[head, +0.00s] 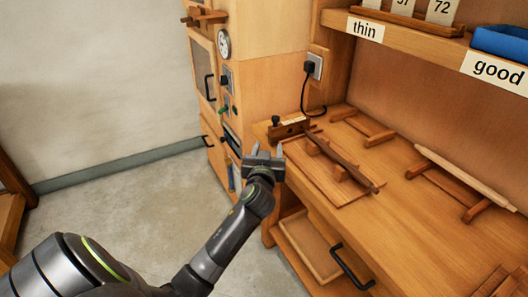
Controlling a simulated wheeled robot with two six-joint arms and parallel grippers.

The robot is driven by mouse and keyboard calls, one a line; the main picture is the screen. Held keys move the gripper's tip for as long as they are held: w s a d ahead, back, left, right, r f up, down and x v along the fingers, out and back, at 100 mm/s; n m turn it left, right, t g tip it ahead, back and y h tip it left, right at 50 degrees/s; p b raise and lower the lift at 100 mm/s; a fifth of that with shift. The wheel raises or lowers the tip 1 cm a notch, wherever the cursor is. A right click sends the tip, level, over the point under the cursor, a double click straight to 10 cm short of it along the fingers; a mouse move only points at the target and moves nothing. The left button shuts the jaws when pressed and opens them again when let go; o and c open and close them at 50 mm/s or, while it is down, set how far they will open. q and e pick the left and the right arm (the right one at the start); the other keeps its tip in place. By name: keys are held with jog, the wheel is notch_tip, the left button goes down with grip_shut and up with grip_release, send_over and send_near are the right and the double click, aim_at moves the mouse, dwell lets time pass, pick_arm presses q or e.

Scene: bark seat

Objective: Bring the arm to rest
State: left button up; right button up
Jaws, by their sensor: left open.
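My left arm comes in from the lower left of the head view. Its gripper (264,155) is open, with its two fingers apart and nothing seen between them. It is held in front of the bench's left front corner, close to the bench in the picture; whether it touches cannot be told. My right gripper is not in view.
The wooden bench (388,222) carries a board (325,180) with a dark stick (342,160), wooden rests (362,125) and a pale rod (465,178). Below is an open drawer (308,248) with a black handle. A wooden cabinet (265,30) stands behind. Floor (140,200) at left is clear.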

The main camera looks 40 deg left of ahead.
pick_arm(q)
jog(key=s+f+m+g+h+p, duration=0.1)
jog(key=s+f+g, duration=0.1)
jog(key=f, duration=0.8)
jog(key=s+f+m+g+h, duration=0.2)
jog(key=f, duration=0.8)
jog(key=s+f+m+g+h+p, duration=0.1)
jog(key=s+f+g, duration=0.1)
jog(key=s+f, duration=0.45)
jog(key=s+f+g+h+p, duration=0.15)
jog(key=s+f, duration=0.25)
jog(key=f, duration=0.6)
jog(key=s+d+f+g, duration=0.2)
jog(key=s+f, duration=0.3)
jog(key=s, duration=0.7)
jog(key=s+d+f+g+h, duration=0.1)
jog(key=s+f, duration=0.5)
jog(key=s, duration=0.7)
jog(key=s+d+f+g+p, duration=0.1)
jog(key=s+d+f+g, duration=0.2)
jog(key=s, duration=0.9)
notch_tip(320, 180, down, 4)
jog(key=shift+s+d+r+m+g+h, duration=0.25)
jog(key=shift+s+d+m+g+h, duration=0.15)
jog(key=shift+g, duration=0.25)
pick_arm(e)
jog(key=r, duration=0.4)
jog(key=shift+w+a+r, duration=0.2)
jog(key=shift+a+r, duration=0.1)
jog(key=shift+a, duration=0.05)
